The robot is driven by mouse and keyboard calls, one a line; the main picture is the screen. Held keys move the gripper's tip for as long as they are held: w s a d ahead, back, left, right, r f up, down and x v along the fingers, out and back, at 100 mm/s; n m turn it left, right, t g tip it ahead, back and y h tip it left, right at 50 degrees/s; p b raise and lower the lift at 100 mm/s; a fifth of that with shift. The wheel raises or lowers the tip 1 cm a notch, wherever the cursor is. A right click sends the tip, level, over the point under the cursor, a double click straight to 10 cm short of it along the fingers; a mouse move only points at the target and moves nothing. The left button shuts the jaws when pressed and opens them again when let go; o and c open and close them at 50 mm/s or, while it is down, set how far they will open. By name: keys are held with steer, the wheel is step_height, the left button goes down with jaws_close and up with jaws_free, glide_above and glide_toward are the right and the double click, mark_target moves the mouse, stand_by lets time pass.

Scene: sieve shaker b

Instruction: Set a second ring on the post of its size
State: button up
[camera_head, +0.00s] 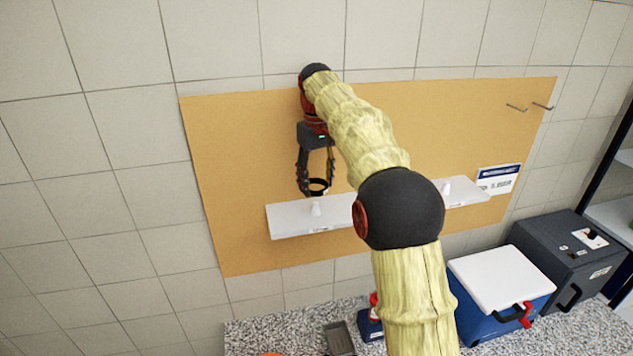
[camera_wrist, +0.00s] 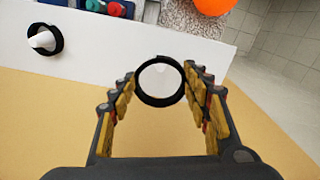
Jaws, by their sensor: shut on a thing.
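My gripper (camera_head: 315,180) is shut on a black ring (camera_head: 318,187), which also shows between the fingertips in the wrist view (camera_wrist: 160,81). The ring is held a little above a white post (camera_head: 316,209) at the left part of the white shelf (camera_head: 290,222). In the wrist view the pale post top (camera_wrist: 160,78) shows through the ring's opening. The ring appears clear of the post in the head view. Another black ring (camera_wrist: 44,39) sits around a second white post (camera_wrist: 42,40) on the shelf. One more post (camera_head: 447,188) stands at the shelf's right end.
The shelf is fixed to a tan board (camera_head: 230,180) on a tiled wall. My arm hides the shelf's middle in the head view. Below are a speckled counter (camera_head: 270,330), a blue box with white lid (camera_head: 500,280) and a dark case (camera_head: 570,255).

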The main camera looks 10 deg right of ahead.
mark_target(317, 204)
steer(key=shift+s, duration=0.1)
steer(key=shift+f+b, duration=1.65)
steer(key=shift+f, duration=1.25)
steer(key=shift+p, duration=1)
steer(key=shift+f+b, duration=0.75)
steer(key=shift+f, duration=0.55)
steer(key=o, duration=0.8)
steer(key=shift+o, duration=0.5)
